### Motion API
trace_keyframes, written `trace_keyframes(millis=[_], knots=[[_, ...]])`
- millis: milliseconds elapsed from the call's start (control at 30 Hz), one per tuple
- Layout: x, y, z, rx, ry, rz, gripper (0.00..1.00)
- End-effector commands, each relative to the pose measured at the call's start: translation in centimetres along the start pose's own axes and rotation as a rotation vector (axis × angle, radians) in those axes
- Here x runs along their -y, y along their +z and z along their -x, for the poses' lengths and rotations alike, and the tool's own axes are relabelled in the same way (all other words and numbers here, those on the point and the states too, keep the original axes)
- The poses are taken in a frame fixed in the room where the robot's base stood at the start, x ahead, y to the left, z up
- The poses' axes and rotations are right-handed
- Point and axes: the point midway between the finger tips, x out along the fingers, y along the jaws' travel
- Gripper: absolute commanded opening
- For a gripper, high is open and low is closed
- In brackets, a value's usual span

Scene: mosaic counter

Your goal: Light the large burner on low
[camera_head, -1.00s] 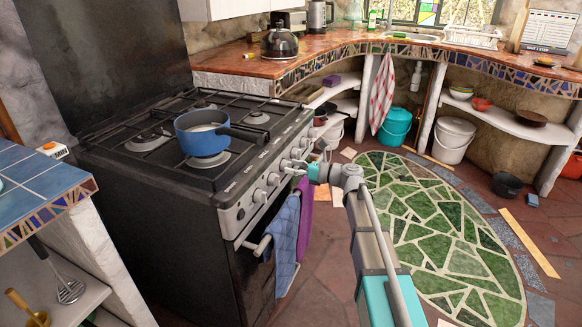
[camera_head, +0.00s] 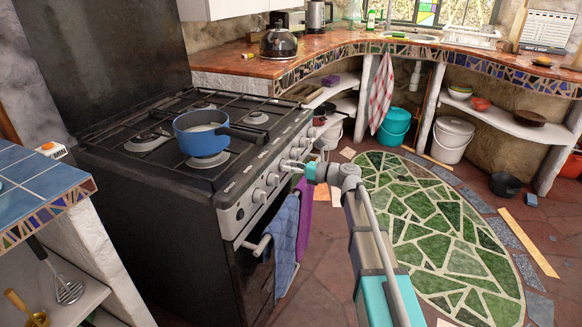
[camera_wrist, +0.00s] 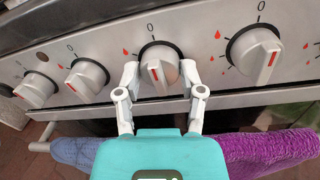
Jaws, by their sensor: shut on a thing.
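My gripper (camera_wrist: 159,78) is closed around a grey stove knob (camera_wrist: 160,66), with one finger on each side. The knob's red line is close to upright, leaning slightly left, under a 0 mark. In the head view my gripper (camera_head: 290,167) is at the front panel of the black stove (camera_head: 190,215). Burners show on the cooktop, one at the left (camera_head: 148,141) and one partly under the blue pot (camera_head: 197,142). I see no flame. I cannot tell which burner this knob serves.
Neighbouring knobs stand close on both sides, at the right (camera_wrist: 255,52) and left (camera_wrist: 87,78). A blue towel (camera_head: 285,240) and a purple towel (camera_head: 305,212) hang on the oven rail below. The pot's handle points toward the front panel. Floor right of the stove is open.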

Motion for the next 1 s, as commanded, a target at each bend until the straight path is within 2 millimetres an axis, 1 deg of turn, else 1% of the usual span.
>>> trace_keyframes(millis=[267,467,667,1000], knots=[[-0.16,0.02,-0.32,-0.002,0.000,0.039,0.03],[-0.22,0.08,-0.43,-0.007,0.001,0.129,0.03],[-0.29,0.11,-0.48,-0.017,-0.001,0.274,0.03],[-0.42,0.10,-0.49,-0.038,-0.004,0.590,0.04]])
